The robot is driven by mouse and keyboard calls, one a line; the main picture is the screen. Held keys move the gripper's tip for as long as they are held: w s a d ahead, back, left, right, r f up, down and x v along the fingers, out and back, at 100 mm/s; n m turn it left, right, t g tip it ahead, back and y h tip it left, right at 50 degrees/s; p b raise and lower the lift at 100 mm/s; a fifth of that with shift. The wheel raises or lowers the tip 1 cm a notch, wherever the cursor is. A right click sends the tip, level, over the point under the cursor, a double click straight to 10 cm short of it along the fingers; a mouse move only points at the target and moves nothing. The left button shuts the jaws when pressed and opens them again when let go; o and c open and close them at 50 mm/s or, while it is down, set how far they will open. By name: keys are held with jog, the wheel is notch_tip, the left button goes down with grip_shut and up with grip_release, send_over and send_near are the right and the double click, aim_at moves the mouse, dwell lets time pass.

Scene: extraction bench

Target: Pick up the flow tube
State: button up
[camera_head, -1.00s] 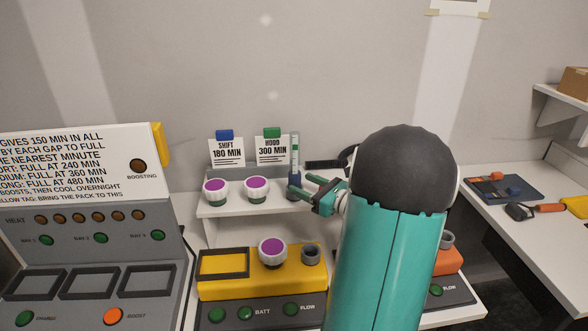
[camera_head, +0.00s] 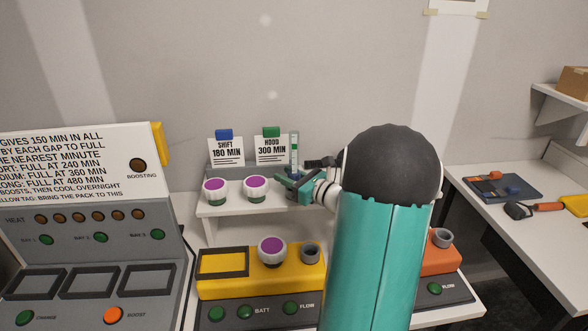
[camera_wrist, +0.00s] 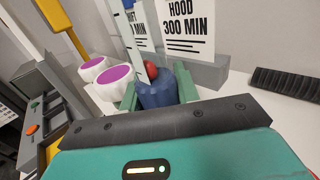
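The flow tube (camera_head: 294,148) stands upright at the right end of the white shelf, next to the HOOD card. In the wrist view it is a clear marked tube with a red ball low inside and a blue base (camera_wrist: 157,92). My gripper (camera_head: 284,177) is at the base, with one green finger on each side of it in the wrist view. The fingers are apart and look open; whether they touch the base is hard to tell. In the head view my gripper hides the base.
Two purple-topped white knobs (camera_head: 215,190) stand on the shelf to the left, close to the gripper. The SHIFT card (camera_head: 226,152) and HOOD card (camera_head: 272,150) stand behind. A yellow unit (camera_head: 220,284) is below. A dark ribbed bar (camera_wrist: 284,82) lies to the right.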

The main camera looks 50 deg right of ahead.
grip_shut()
